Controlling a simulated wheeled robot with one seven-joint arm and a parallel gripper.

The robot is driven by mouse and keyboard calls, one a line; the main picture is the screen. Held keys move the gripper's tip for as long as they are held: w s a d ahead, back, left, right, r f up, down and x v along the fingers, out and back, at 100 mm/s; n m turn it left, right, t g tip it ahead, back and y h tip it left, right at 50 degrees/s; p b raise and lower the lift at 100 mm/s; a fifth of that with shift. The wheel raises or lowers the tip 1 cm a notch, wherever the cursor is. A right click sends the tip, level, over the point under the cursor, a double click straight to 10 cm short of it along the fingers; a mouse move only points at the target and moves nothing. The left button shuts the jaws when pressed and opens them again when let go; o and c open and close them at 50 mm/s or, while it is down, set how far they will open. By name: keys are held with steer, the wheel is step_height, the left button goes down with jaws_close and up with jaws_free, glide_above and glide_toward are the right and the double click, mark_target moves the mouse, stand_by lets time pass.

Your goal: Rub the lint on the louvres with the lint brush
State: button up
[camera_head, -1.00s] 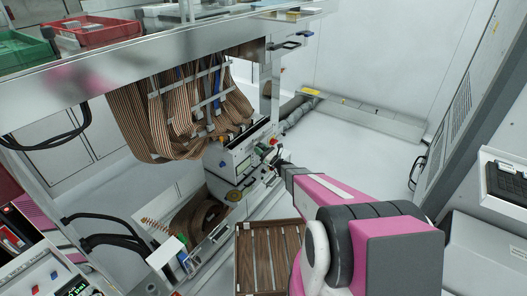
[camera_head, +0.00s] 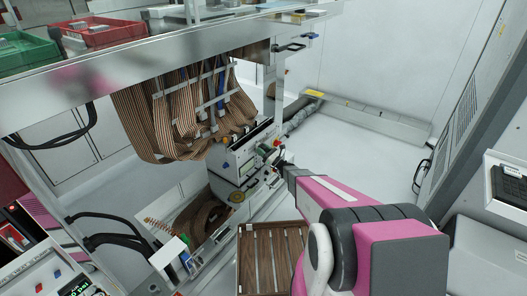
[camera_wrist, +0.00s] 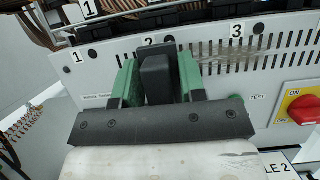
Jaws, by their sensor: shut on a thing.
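My gripper (camera_wrist: 158,72) has green fingers and is shut on a black block-like thing, which I take to be the lint brush (camera_wrist: 156,80). It is in front of a pale panel (camera_wrist: 100,72) in the wrist view. Rows of slots, the louvres (camera_wrist: 270,50), run across this panel under labels 1, 2 and 3. A greyish fuzzy patch, seemingly lint (camera_wrist: 207,50), lies over slots just right of the fingers. The brush hides the slots behind it; I cannot tell whether it touches them. In the head view my gripper (camera_head: 281,168) is at the machine's front, its brush too small to make out.
A red rotary switch on yellow (camera_wrist: 303,108) and a green button (camera_wrist: 239,97) sit on the panel's right. Striped ribbon cables (camera_head: 180,120) hang above the machine (camera_head: 238,160). A slatted wooden tray (camera_head: 241,262) lies below. The floor at right (camera_head: 370,165) is clear.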

steer(key=shift+w+a, duration=0.5)
steer(key=shift+a, duration=0.05)
stand_by(0.4)
steer(key=shift+w+d, duration=1.35)
steer(key=shift+w, duration=0.1)
steer(key=shift+w+d, duration=0.5)
steer(key=shift+w, duration=0.2)
steer(key=shift+w+d, duration=0.5)
steer(key=shift+w, duration=0.2)
steer(key=shift+w+d, duration=1.3)
steer(key=shift+w, duration=0.2)
steer(key=shift+w+d, duration=1.25)
steer(key=shift+w, duration=0.25)
steer(key=shift+s, duration=0.15)
